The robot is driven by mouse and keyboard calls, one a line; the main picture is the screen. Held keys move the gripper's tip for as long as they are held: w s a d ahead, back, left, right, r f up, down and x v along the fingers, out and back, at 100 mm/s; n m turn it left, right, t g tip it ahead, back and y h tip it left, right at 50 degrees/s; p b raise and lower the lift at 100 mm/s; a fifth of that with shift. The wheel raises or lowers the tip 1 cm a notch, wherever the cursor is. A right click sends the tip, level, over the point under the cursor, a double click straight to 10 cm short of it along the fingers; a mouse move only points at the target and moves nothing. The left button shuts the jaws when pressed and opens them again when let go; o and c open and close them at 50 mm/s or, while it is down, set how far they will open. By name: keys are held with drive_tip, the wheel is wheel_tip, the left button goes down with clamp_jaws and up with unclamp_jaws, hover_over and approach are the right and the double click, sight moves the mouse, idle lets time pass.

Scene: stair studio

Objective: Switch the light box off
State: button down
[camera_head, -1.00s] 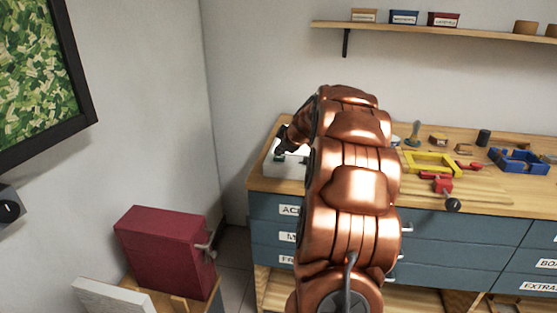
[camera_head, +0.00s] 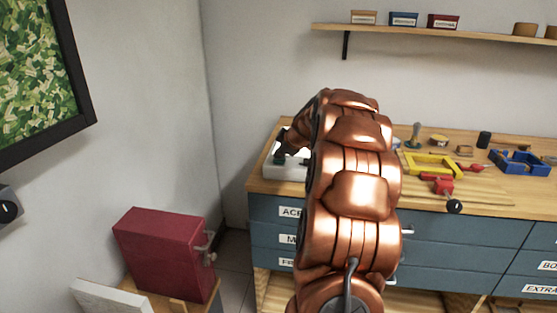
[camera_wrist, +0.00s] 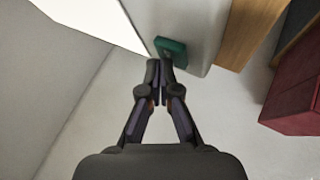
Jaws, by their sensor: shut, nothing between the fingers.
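The light box (camera_head: 285,171) is a white box at the left end of the workbench, partly hidden behind my arm in the head view. In the wrist view its white body (camera_wrist: 186,18) has a bright white panel (camera_wrist: 95,15) at the upper left. A small green switch (camera_wrist: 178,46) sits on the box near its edge. My gripper (camera_wrist: 160,66) is shut and empty, with its fingertips at the lower edge of the green switch. I cannot tell whether they touch it. In the head view my gripper (camera_head: 288,146) is a dark shape over the box.
The wooden benchtop (camera_head: 268,185) carries a yellow frame (camera_head: 432,164), a red clamp (camera_head: 440,185) and a blue tray (camera_head: 522,163) to the right. A red cabinet (camera_head: 160,250) stands at the lower left. A shelf (camera_head: 450,36) hangs above the bench.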

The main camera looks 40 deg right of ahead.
drive_tip(key=shift+r, duration=0.6)
drive_tip(key=shift+r, duration=0.1)
drive_tip(key=shift+r+p, duration=0.45)
drive_tip(key=shift+r, duration=2.45)
